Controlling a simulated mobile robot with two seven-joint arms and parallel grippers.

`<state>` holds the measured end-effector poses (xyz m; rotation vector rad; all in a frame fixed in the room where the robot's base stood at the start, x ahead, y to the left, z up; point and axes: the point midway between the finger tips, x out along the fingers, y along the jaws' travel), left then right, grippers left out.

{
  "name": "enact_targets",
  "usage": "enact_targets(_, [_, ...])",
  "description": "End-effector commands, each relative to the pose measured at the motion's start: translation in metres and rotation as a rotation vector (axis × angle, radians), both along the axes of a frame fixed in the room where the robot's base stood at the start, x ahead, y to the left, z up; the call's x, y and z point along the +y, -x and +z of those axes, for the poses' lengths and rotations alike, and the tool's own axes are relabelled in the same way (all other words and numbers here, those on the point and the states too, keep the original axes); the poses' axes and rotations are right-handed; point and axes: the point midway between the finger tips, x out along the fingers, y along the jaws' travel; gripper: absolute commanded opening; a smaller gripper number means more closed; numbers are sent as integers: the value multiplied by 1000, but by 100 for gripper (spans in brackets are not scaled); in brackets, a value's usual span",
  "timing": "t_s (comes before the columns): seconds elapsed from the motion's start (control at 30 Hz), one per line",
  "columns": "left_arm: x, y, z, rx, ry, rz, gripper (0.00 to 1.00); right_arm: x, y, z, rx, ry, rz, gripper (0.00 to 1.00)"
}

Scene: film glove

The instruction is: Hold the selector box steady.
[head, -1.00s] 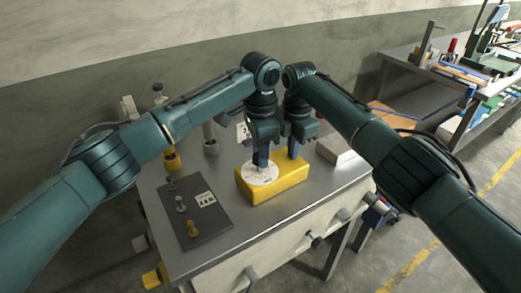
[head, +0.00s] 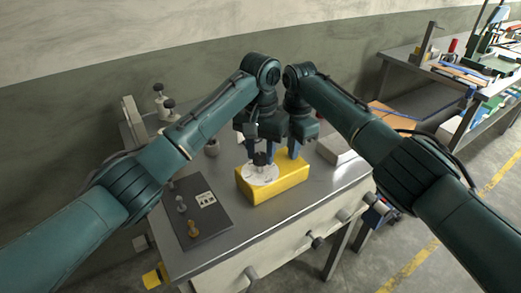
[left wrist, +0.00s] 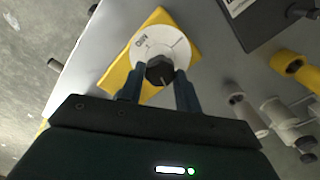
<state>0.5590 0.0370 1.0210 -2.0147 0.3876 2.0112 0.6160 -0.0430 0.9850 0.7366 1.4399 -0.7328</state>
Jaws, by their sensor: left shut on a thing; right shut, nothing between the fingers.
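The yellow selector box (head: 290,190) sits on the grey metal table. It carries a white round dial (head: 268,179) with a black knob (head: 261,158) at its centre. My left gripper (head: 260,156) is shut on the knob from above. In the left wrist view the fingertips (left wrist: 160,74) are on either side of the black knob (left wrist: 158,69), over the dial (left wrist: 150,43) and the yellow box (left wrist: 112,78). My right gripper (head: 295,156) is shut and empty at the box's rear right top; I cannot tell whether it touches the box.
A dark plate (head: 207,224) with small silver and brass knobs lies left of the box. A pale block (head: 335,152) is to its right. Posts (head: 212,147) and black-knobbed fittings (head: 162,101) stand behind. A cluttered bench (head: 440,70) is farther right.

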Motion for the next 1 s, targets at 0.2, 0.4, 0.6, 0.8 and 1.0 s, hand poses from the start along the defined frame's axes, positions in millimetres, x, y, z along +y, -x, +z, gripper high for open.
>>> enact_targets(0.2, [-1,1,0,3,1,64,11,-3,1,-8,7,5,-7,0])
enact_targets(0.4, [0,1,0,3,0,85,11,-3,1,-8,7,5,-7,0])
enact_targets(0.6, [0,1,0,2,0,86,11,-3,1,-8,7,6,-7,0])
enact_targets(0.8, [0,1,0,2,-1,85,38,-3,1,-8,7,6,-7,0])
enact_targets(1.0, [0,0,0,1,0,86,55,-3,1,-8,9,6,-7,0])
